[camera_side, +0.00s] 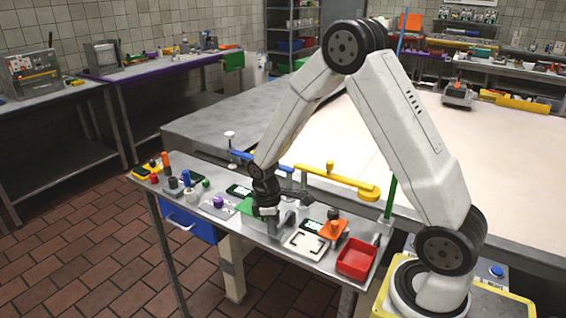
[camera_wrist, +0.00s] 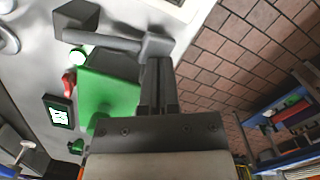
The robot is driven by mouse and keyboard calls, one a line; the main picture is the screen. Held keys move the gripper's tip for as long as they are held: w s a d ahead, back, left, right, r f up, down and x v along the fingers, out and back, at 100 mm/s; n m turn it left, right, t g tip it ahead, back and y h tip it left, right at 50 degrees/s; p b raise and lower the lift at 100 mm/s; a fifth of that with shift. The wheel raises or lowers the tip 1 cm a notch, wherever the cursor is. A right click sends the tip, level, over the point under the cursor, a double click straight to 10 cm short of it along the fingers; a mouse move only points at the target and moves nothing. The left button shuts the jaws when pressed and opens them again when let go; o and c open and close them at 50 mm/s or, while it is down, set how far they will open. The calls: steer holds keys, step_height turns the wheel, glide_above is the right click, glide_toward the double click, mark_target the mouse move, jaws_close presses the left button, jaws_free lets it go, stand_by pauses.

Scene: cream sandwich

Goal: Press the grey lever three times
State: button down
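The grey lever (camera_wrist: 108,42) shows in the wrist view as a bar with a thicker rounded end, and a dark block (camera_wrist: 76,17) stands at its other end. In the side view the grey lever (camera_side: 283,222) is partly visible just right of my gripper (camera_side: 267,212). In the wrist view my gripper (camera_wrist: 158,68) has its two dark fingers together with nothing visible between them. The fingertips are at the lever's rounded end; I cannot tell whether they touch it. A green plate (camera_wrist: 105,100) lies just left of the fingers and hides part of the bench.
A white frame (camera_side: 305,245), an orange piece (camera_side: 333,229) and a red tray (camera_side: 357,260) are to the right on the narrow bench. A purple knob (camera_side: 218,201) and several coloured knobs stand left. A blue-yellow bar (camera_side: 330,178) runs behind. The bench's front edge is close.

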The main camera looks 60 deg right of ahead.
steer(key=shift+w+a+r, duration=0.25)
steer(key=shift+w+a, duration=0.15)
steer(key=shift+w, duration=0.25)
steer(key=shift+w+a+r, duration=0.25)
steer(key=shift+w+a, duration=0.15)
steer(key=shift+w, duration=0.25)
steer(key=shift+r, duration=0.1)
step_height(320, 180, up, 8)
steer(key=shift+w+a+f, duration=0.2)
steer(key=shift+w, duration=0.15)
steer(key=shift+s+a, duration=0.1)
stand_by(0.4)
steer(key=s+a+m+t, duration=0.1)
steer(key=s+a+m, duration=0.1)
steer(key=s, duration=0.4)
steer(key=s+a+m+t, duration=0.2)
steer(key=s+a+m, duration=0.1)
steer(key=s, duration=0.3)
steer(key=shift+s+a+f+m+t+y, duration=0.3)
steer(key=shift+s+f+m, duration=0.1)
steer(key=shift+m, duration=0.2)
stand_by(0.3)
